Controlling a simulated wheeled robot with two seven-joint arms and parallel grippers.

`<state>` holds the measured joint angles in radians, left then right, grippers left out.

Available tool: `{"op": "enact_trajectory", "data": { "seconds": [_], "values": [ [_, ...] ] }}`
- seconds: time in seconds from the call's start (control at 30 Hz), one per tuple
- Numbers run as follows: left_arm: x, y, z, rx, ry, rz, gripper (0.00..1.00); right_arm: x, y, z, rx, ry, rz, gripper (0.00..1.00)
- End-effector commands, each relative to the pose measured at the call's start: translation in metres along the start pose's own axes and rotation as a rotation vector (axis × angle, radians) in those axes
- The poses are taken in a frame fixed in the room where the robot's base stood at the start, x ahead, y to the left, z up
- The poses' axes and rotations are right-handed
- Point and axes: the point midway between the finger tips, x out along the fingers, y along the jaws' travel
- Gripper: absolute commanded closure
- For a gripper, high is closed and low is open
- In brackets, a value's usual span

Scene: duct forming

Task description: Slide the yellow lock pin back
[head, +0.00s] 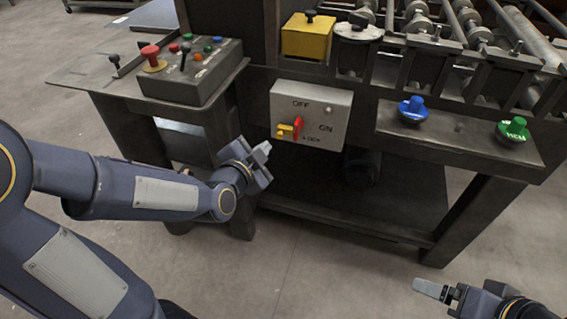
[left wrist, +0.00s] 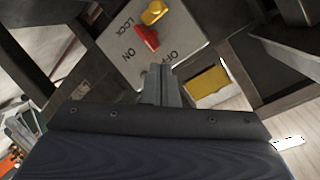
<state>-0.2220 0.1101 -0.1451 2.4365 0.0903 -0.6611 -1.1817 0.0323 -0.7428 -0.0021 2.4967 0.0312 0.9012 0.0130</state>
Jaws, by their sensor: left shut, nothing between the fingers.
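The yellow lock pin (head: 284,130) sticks out of the light grey switch box (head: 338,110), at the left of the red switch handle (head: 298,128). The box is lettered OFF, ON and LOCK. In the left wrist view the yellow pin (left wrist: 154,12) is at the top, near the red handle (left wrist: 146,38). My left gripper (head: 264,150) is shut and empty, below and left of the pin in the head view, and apart from it. Its fingers (left wrist: 161,84) point toward the box. My right gripper (head: 432,289) is low at the right, far from the box; its finger gap is unclear.
A control box (head: 190,72) with a red button and levers stands on the left shelf. A blue knob (head: 414,108) and a green knob (head: 514,129) sit on the right ledge. Rollers fill the upper right. Open floor (head: 300,260) lies in front of the machine.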

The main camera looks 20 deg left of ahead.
Motion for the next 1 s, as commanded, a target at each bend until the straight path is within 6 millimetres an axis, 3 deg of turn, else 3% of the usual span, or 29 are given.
{"op": "enact_trajectory", "data": {
  "seconds": [0.03, 0.3, 0.77, 1.0],
  "values": [
    [0.015, 0.022, 0.018, 0.061, 0.011, -0.025, 1.0, 0.024, 0.011, 0.012, 0.0, 0.0, 0.0, 0.11],
    [0.041, 0.045, 0.036, 0.295, 0.046, -0.164, 1.0, 0.055, 0.025, 0.028, 0.0, 0.0, 0.0, 0.11],
    [0.043, 0.045, 0.036, 0.331, 0.051, -0.189, 1.0, 0.056, 0.026, 0.028, 0.0, 0.001, 0.0, 0.11],
    [0.068, 0.041, 0.035, 0.331, 0.05, -0.189, 1.0, 0.059, 0.027, 0.03, 0.0, 0.0, 0.0, 0.11]
  ]
}}
